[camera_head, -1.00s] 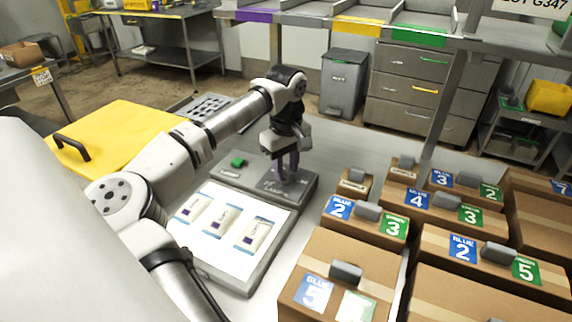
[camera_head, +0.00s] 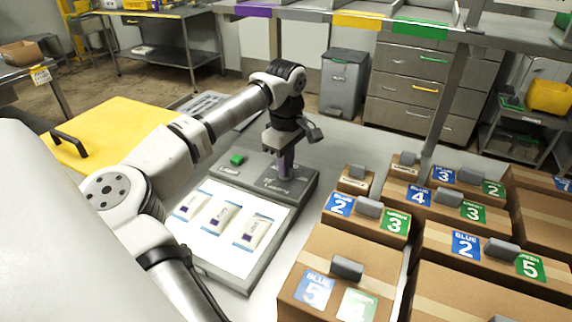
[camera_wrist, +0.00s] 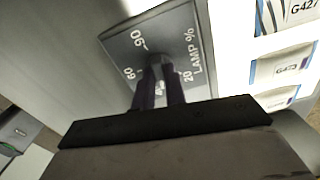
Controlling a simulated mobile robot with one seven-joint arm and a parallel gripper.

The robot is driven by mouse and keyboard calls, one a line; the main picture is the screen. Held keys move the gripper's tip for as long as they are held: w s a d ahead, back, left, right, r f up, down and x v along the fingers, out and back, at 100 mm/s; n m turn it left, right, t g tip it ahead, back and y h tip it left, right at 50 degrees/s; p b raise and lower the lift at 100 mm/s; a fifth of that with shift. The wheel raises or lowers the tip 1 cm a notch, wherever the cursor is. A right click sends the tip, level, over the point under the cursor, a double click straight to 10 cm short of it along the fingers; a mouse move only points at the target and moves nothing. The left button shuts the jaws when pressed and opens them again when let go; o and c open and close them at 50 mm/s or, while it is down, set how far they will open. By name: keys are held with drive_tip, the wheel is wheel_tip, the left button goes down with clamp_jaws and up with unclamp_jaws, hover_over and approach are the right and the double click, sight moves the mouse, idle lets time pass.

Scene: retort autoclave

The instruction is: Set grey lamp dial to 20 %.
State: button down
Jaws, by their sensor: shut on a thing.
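The grey lamp dial (camera_wrist: 156,62) sits on a grey plate (camera_wrist: 185,45) marked "LAMP %", with 20, 60 and 90 legible in the wrist view. My gripper (camera_wrist: 158,88) is shut on the dial, one finger on each side of it. In the head view my gripper (camera_head: 283,170) points down onto the plate (camera_head: 297,187) at the back right of the light box. The fingers hide most of the dial, and I cannot tell which mark it points to.
The light box's white panel (camera_head: 255,212) holds several pouches. A green button (camera_head: 238,160) is left of my gripper. Labelled cartons (camera_head: 330,250) with grey handles stand to the right. A yellow lid (camera_head: 115,140) with a black handle lies to the left. A shelf (camera_head: 345,25) hangs behind.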

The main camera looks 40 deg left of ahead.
drive_tip(key=n+b, duration=0.1)
drive_tip(key=n, duration=0.4)
drive_tip(key=shift+n+b, duration=0.3)
drive_tip(key=n+b, duration=0.1)
drive_tip(key=n, duration=0.3)
drive_tip(key=shift+n, duration=0.4)
drive_tip(key=shift+a+n, duration=0.1)
drive_tip(key=shift+n, duration=0.2)
drive_tip(key=c, duration=1.4)
unclamp_jaws()
drive_tip(key=shift+c, duration=0.2)
drive_tip(key=shift+r, duration=0.1)
wheel_tip(320, 180, up, 14)
drive_tip(key=p, duration=1)
